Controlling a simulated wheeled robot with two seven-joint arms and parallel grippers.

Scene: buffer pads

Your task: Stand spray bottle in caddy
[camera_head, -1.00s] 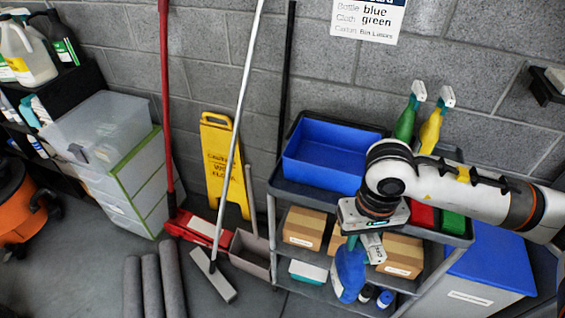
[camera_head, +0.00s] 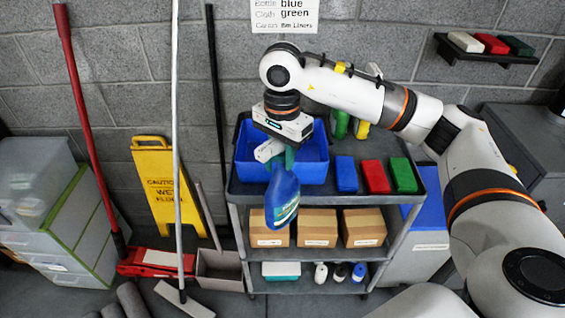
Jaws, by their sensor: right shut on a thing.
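The blue spray bottle (camera_head: 283,198) hangs in my right gripper (camera_head: 277,156), held near its top and slightly tilted. The gripper is shut on it. The open blue caddy (camera_head: 316,155) stands at the left of the cart's top shelf. In the picture the bottle overlaps the caddy's front wall and the shelf's front edge, with its base below the shelf edge. The gripper covers part of the caddy and the bottle's head. My left gripper is not in view.
The cart's top shelf (camera_head: 300,195) also holds blue (camera_head: 346,174), red (camera_head: 376,177) and green (camera_head: 404,175) blocks. Green (camera_head: 340,123) and yellow (camera_head: 361,129) bottles stand behind, partly hidden by my arm. Boxes (camera_head: 317,227) fill the middle shelf. A mop and yellow sign (camera_head: 155,180) stand left.

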